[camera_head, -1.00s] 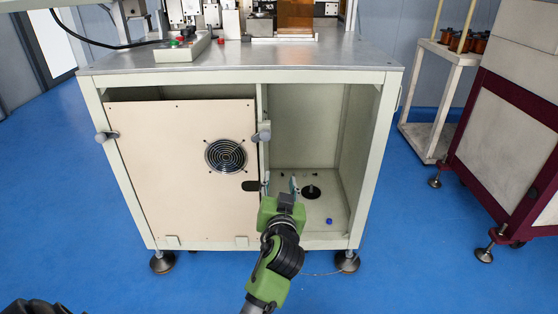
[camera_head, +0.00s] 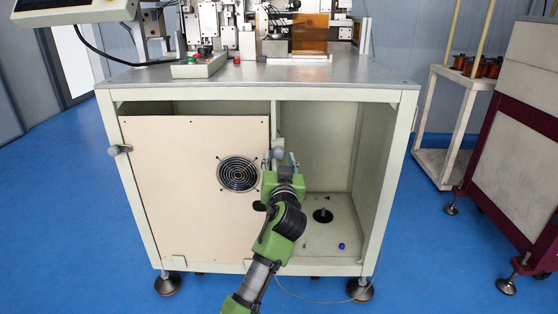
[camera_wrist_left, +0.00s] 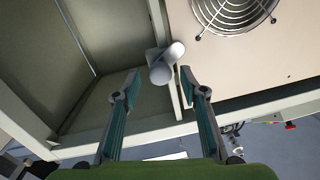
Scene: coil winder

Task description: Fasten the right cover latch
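The beige cover (camera_head: 185,195), with a round fan grille (camera_head: 238,174), stands in the left half of the cabinet front. The right cover latch (camera_head: 277,153), a grey rounded handle, is at the cover's right edge by the middle post. It also shows in the left wrist view (camera_wrist_left: 165,64), turned slantwise. My left gripper (camera_head: 280,161) is open at the latch; in the left wrist view its fingertips (camera_wrist_left: 159,82) are apart, one on either side of the latch. I cannot tell if they touch it. The left latch (camera_head: 119,150) is at the cover's left edge. My right gripper is not in view.
The right half of the cabinet is open, with a black foot (camera_head: 323,215) and a small blue cap (camera_head: 342,246) on its floor. A control box (camera_head: 199,66) stands on the tabletop (camera_head: 350,74). A shelf (camera_head: 440,165) and a maroon-trimmed machine (camera_head: 500,235) stand to the right.

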